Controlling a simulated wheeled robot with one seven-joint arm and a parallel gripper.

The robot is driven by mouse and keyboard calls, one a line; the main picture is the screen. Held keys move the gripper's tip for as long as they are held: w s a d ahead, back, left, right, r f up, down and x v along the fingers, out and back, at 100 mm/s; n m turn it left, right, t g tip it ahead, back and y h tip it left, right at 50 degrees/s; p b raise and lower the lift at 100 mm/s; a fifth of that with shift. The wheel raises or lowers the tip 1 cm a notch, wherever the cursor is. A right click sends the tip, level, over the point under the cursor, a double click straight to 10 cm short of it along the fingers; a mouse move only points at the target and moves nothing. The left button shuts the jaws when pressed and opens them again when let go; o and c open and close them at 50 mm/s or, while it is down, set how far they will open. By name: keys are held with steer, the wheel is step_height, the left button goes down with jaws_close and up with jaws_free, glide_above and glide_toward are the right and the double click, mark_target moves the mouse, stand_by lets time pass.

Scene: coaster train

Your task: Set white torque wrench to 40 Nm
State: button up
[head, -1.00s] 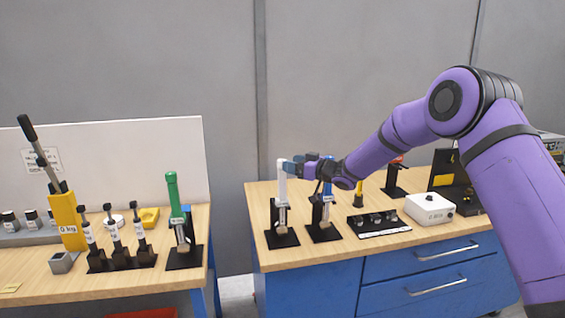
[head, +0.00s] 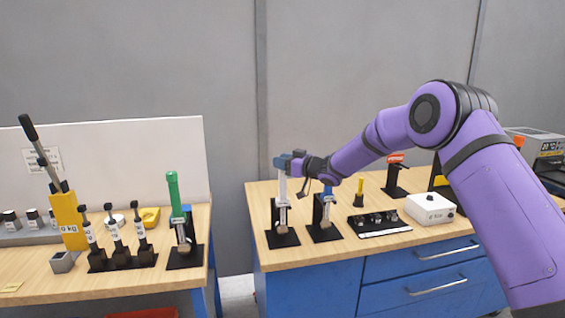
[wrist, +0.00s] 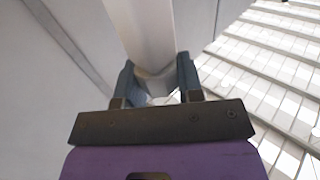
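The white torque wrench (head: 283,190) stands upright in a black stand at the left of the right bench. My gripper (head: 285,163) is at the top of its handle, hiding the upper end. In the wrist view, my gripper (wrist: 157,78) has its two dark blue fingers on either side of the pale handle (wrist: 145,35), with little or no gap, so it looks shut on it. The setting on the wrench's scale is too small to read.
A blue wrench (head: 326,200) stands close to the right of the white one, under my wrist. A row of small black parts (head: 378,222), a white box (head: 430,208) and a red-topped wrench (head: 396,160) are further right. A green wrench (head: 174,197) stands on the left bench.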

steer(key=shift+m+t+h, duration=0.3)
steer(key=shift+t, duration=0.1)
steer(key=m+t+h, duration=0.3)
steer(key=shift+s+t, duration=0.1)
steer(key=shift+t, duration=0.2)
steer(key=m+t+h, duration=0.3)
steer(key=m+h, duration=0.1)
steer(key=h, duration=0.1)
steer(key=shift+a, duration=0.15)
steer(key=m+t+h, duration=0.1)
steer(key=m+h, duration=0.1)
steer(key=h, duration=0.1)
steer(key=m+h, duration=0.1)
steer(key=h, duration=0.2)
steer(key=shift+m+t, duration=0.4)
steer(key=shift+m+g+h, duration=0.2)
steer(key=shift+m+h, duration=0.85)
steer(key=shift+h, duration=0.55)
steer(key=shift+m+g+h, duration=0.2)
steer(key=shift+m+h, duration=0.85)
steer(key=shift+h, duration=0.85)
steer(key=o, duration=0.9)
steer(key=shift+o, duration=0.2)
